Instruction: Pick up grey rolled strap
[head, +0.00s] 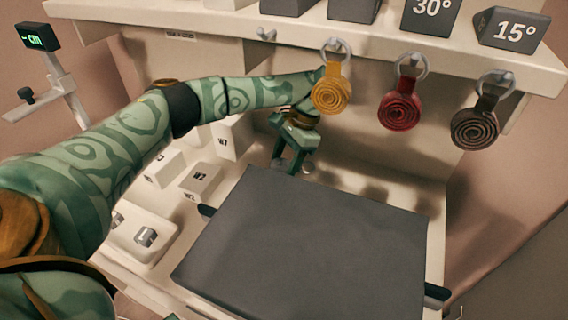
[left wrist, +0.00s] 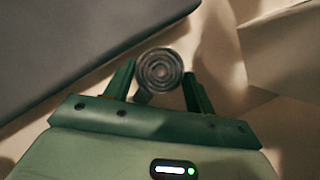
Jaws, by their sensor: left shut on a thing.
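The grey rolled strap (left wrist: 158,69) is a tight round spiral between the fingertips of my left gripper (left wrist: 160,82) in the left wrist view. My left gripper is shut on it. In the head view my left gripper (head: 290,168) points down just behind the dark grey pad, and the strap is mostly hidden there. My right gripper is not in view.
Yellow (head: 331,94), red (head: 399,110) and dark brown (head: 473,126) rolled straps hang from hooks under the shelf (head: 420,55). The dark grey pad (head: 310,245) fills the front middle. White labelled blocks (head: 200,178) stand at the left. Dark angle blocks (head: 510,30) sit on the shelf.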

